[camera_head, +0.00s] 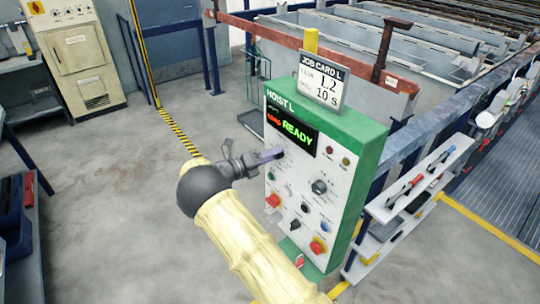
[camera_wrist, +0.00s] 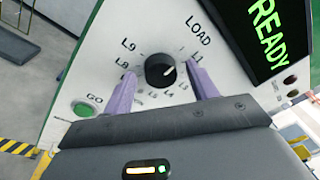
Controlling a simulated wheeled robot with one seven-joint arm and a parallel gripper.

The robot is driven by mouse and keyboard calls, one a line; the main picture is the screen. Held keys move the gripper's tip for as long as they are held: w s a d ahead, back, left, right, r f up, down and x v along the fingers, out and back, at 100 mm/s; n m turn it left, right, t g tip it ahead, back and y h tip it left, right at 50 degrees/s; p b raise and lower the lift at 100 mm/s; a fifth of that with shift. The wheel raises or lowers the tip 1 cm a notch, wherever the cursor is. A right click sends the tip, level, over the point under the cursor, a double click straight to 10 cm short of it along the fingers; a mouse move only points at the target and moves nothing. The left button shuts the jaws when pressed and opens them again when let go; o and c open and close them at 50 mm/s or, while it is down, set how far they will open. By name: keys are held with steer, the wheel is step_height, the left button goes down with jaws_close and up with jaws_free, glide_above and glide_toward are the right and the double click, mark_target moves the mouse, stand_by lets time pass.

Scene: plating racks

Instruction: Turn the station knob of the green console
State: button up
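The green console (camera_head: 350,135) stands upright with a white front panel, headed "HOIST L". Its station knob (camera_wrist: 160,70) is round and black with a pale pointer line, ringed by labels such as LOAD, L1, L8 and L9. The pointer aims up and right, roughly towards L1. My gripper (camera_wrist: 161,72) is open, its two purple fingers on either side of the knob with visible gaps. In the head view my gripper (camera_head: 272,155) is at the panel's upper left and hides the station knob.
The display (camera_head: 292,132) reads READY in green beside red text. A green GO button (camera_wrist: 84,109) sits near the left finger. Another black knob (camera_head: 319,186) and red buttons (camera_head: 318,245) are lower on the panel.

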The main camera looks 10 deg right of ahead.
steer(key=c, duration=0.9)
steer(key=shift+c, duration=0.2)
